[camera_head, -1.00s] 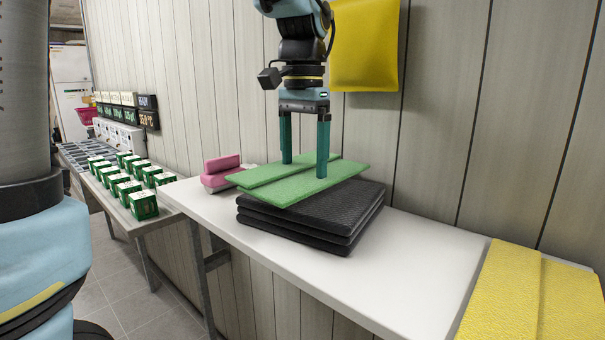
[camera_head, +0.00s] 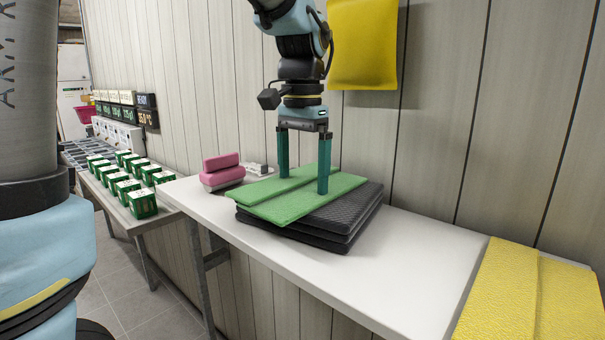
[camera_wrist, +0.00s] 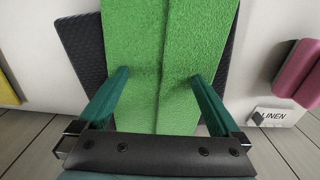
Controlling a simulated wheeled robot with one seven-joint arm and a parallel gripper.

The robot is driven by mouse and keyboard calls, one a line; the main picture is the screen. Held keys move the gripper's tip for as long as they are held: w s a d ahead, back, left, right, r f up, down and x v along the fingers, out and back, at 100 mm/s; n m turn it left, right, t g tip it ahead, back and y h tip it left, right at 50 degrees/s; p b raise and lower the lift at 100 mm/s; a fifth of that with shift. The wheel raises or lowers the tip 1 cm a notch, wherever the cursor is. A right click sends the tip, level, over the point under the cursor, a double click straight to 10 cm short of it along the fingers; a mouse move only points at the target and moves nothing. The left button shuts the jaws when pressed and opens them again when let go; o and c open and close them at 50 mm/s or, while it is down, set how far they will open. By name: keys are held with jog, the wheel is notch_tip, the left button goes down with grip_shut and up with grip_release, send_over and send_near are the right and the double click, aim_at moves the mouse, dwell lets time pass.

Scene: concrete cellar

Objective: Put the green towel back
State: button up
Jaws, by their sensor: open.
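The folded green towel (camera_head: 290,203) lies across the stack of folded black towels (camera_head: 335,222) on the white shelf. It sits askew and sticks out past the stack's left side. My gripper (camera_head: 303,185) points down at the towel with its two teal fingers apart, one at each side of it. In the wrist view the green towel (camera_wrist: 150,60) runs between the open fingers (camera_wrist: 160,80), and black cloth (camera_wrist: 85,50) shows on both sides. I cannot tell if the fingers touch the towel.
Pink folded cloths (camera_head: 222,168) sit left of the towel, near a small sign (camera_wrist: 273,116) reading "LINEN". Yellow folded towels (camera_head: 515,295) lie at the right end, and a yellow cloth (camera_head: 362,45) hangs on the wall. Bare shelf (camera_head: 415,265) lies between stack and yellow towels. Green-and-white boxes (camera_head: 142,204) stand left.

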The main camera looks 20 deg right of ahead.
aim_at(302, 181)
notch_tip(302, 181, up, 12)
jog(key=shift+r, duration=0.15)
dwell(0.3)
dwell(0.4)
